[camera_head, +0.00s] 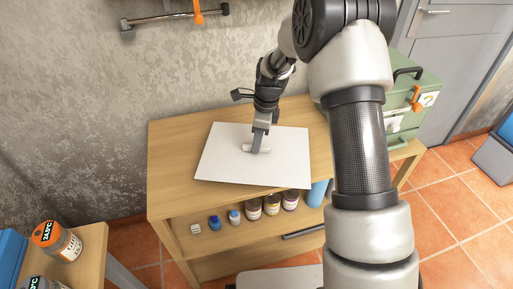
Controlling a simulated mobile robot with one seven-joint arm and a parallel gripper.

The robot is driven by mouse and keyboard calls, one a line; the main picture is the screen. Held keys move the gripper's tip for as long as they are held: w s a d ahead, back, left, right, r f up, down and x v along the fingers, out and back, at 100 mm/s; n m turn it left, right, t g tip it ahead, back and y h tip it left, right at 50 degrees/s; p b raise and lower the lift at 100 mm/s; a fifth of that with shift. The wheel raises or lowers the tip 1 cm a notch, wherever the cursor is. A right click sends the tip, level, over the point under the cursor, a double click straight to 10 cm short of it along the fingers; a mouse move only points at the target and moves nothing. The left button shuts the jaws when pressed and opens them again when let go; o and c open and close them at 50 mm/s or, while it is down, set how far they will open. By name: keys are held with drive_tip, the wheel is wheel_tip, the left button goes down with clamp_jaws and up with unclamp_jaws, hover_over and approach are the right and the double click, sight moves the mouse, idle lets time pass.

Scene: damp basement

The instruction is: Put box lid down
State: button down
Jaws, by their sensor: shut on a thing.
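The box lid (222,157) is a flat white panel with a small pale handle (249,148) at its middle. It is over the top of a light wooden shelf unit (170,160), slightly tilted in the picture, with its front edge at or just past the shelf's front edge. I cannot tell whether it touches the wood or hangs just above it. My gripper (258,146) points down at the lid's middle and is shut on the handle. My fingers hide part of the handle.
Several small bottles (253,210) stand on the shelf below the top. A green toolbox (415,100) stands at the right, partly behind my arm. Another wooden surface with a jar (56,241) is at lower left. A wall rail (175,18) is above.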

drive_tip(key=shift+f, duration=0.75)
drive_tip(key=shift+f, duration=0.15)
drive_tip(key=c, duration=1.7)
unclamp_jaws()
drive_tip(key=shift+c, duration=0.2)
